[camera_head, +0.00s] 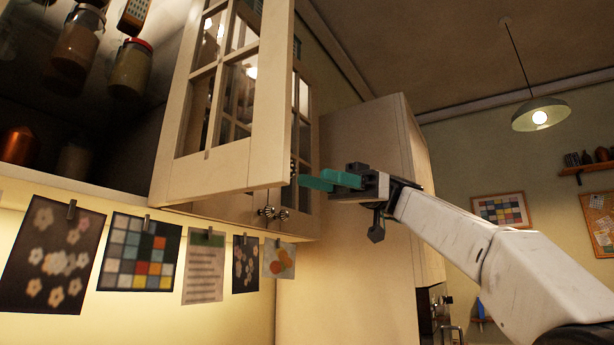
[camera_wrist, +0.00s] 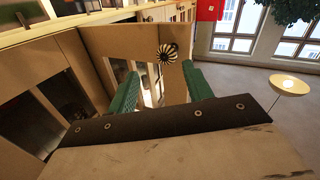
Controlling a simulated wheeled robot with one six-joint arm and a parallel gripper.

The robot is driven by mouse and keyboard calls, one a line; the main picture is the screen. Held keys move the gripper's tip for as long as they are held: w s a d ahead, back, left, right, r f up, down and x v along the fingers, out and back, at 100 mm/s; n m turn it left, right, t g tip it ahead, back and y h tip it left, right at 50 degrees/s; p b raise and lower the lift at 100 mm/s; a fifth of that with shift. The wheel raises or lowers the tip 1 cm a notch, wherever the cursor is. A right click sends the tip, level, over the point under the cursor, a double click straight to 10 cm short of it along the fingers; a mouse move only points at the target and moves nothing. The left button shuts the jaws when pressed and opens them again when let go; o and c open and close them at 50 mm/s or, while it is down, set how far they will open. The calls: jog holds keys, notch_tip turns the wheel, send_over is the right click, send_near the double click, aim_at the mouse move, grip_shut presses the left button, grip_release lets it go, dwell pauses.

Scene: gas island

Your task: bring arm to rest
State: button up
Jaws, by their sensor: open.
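My gripper (camera_head: 318,181) has teal fingers and reaches in from the right on my white arm, beside the edge of an open glass-paned cabinet door (camera_head: 222,170). In the wrist view the two green fingers of my gripper (camera_wrist: 158,88) stand apart, with a ribbed round door knob (camera_wrist: 167,54) visible between and beyond them. I cannot tell whether the fingers touch the knob or the door. Nothing is seen held in the fingers.
The open cupboard holds jars (camera_head: 131,66) at upper left. Clipped pictures (camera_head: 138,252) hang below it. A tall cabinet side (camera_head: 350,270) stands behind my gripper. A pendant lamp (camera_head: 540,114) hangs at right. The air below my arm looks free.

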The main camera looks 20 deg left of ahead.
jog(key=shift+w+d, duration=0.2)
dwell(0.5)
